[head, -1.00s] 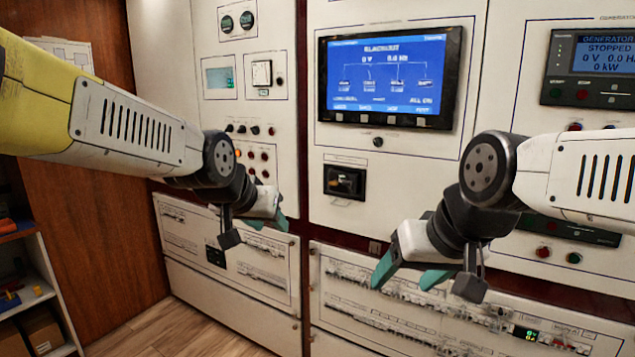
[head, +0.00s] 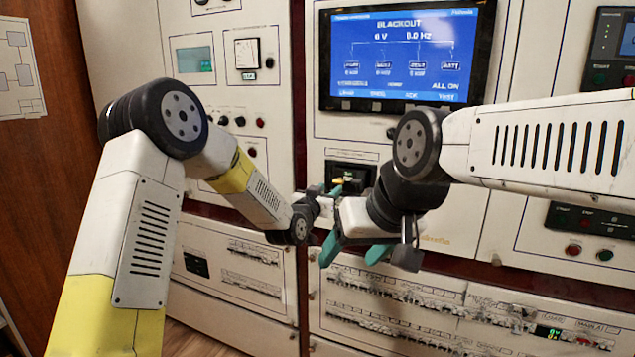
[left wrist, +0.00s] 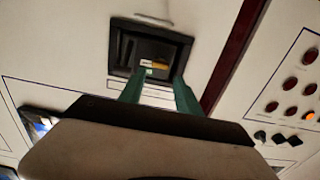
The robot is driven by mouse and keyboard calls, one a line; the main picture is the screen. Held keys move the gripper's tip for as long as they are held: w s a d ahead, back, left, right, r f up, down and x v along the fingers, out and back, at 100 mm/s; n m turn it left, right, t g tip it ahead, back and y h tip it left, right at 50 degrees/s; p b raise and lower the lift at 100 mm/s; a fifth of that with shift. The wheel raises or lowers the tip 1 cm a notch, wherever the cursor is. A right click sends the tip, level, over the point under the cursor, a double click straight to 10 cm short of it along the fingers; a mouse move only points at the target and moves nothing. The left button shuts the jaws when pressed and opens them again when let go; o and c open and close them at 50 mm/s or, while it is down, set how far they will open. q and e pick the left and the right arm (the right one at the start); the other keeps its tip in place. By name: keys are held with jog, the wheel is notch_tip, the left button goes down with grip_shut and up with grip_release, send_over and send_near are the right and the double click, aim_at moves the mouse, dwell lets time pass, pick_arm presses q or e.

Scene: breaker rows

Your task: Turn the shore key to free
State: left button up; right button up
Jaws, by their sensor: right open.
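The shore key switch (head: 364,171) is a black recessed box in the white panel below the screen. A small part with a yellowish bar, seemingly the key (left wrist: 155,64), is inside it. In the left wrist view the box (left wrist: 118,50) is upper centre, tilted. My left gripper (head: 327,190) is at the box's lower left in the head view. Its teal fingers (left wrist: 159,76) are apart, with the yellowish part between and beyond the tips; contact cannot be told. My right gripper (head: 354,252) is open and empty, in front of the panel below the box. My right arm partly hides the box.
A blue screen (head: 400,55) reading BLACKOUT is above the box. Red and dark buttons (left wrist: 290,84) are on the neighbouring panel. Breaker rows (head: 400,320) run along the lower panels. My two grippers are close together in the head view.

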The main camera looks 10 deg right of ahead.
aim_at(337, 182)
pick_arm(q)
jog(key=x, duration=0.7)
grip_shut()
